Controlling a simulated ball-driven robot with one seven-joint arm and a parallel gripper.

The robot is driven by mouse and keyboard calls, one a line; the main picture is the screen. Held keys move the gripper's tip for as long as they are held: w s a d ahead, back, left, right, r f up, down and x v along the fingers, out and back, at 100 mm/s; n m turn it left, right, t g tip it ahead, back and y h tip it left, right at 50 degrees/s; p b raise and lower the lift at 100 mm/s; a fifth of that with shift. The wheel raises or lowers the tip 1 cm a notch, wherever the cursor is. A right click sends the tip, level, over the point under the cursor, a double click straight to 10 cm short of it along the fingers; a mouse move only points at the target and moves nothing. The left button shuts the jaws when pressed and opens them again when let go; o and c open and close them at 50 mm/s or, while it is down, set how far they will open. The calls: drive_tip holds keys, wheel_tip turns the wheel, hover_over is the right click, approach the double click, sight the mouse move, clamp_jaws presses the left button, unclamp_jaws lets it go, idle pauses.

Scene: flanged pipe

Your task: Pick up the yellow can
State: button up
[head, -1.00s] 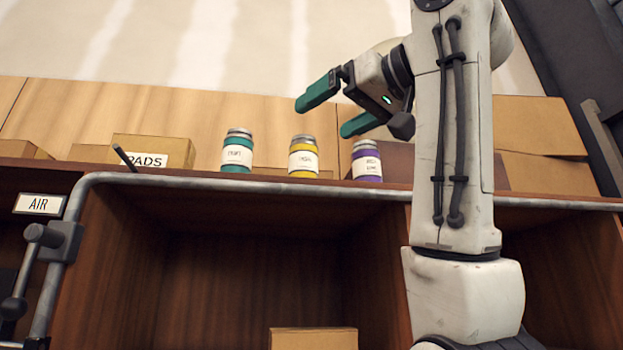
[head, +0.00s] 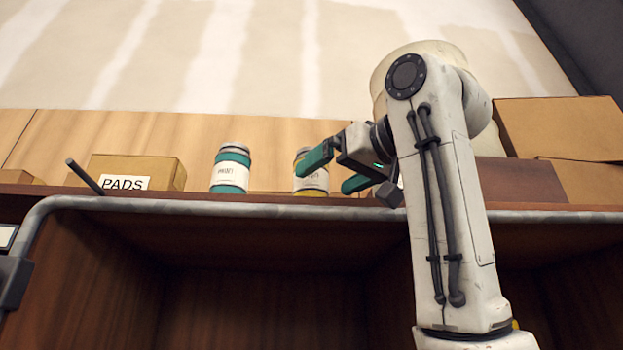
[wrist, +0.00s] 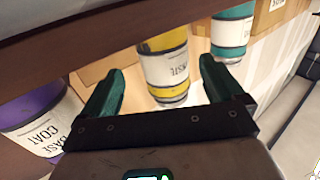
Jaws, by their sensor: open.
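The yellow can (head: 312,180) with a white label stands on the shelf top in the head view, partly hidden by my gripper (head: 335,170). In the wrist view the yellow can (wrist: 165,68) shows between and beyond my two green fingers, near the gap (wrist: 160,85). My gripper is open and empty. I cannot tell whether a finger touches the can. The teal can (head: 230,170) stands to the left of the yellow can. The purple can (wrist: 38,122) shows in the wrist view, left of my fingers; in the head view my gripper and arm mostly hide it.
A grey pipe rail (head: 250,210) runs along the front edge of the shelf top. A cardboard box marked PADS (head: 150,170) stands at the left, with a dark rod (head: 85,177) before it. Cardboard boxes (head: 560,130) stand at the right. The compartments below look open.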

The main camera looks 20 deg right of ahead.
sight(322, 178)
drive_tip(key=p+x, duration=0.2)
drive_tip(key=x, duration=0.1)
drive_tip(key=shift+w+a+r, duration=0.1)
drive_tip(key=shift+w+a, duration=0.1)
drive_tip(key=shift+a, duration=0.15)
drive_tip(key=shift+w+a+p, duration=0.2)
drive_tip(key=shift+w+p, duration=0.15)
drive_tip(key=shift+w, duration=0.3)
drive_tip(key=shift+f, duration=0.2)
drive_tip(key=shift+r, duration=0.1)
drive_tip(key=c, duration=1.3)
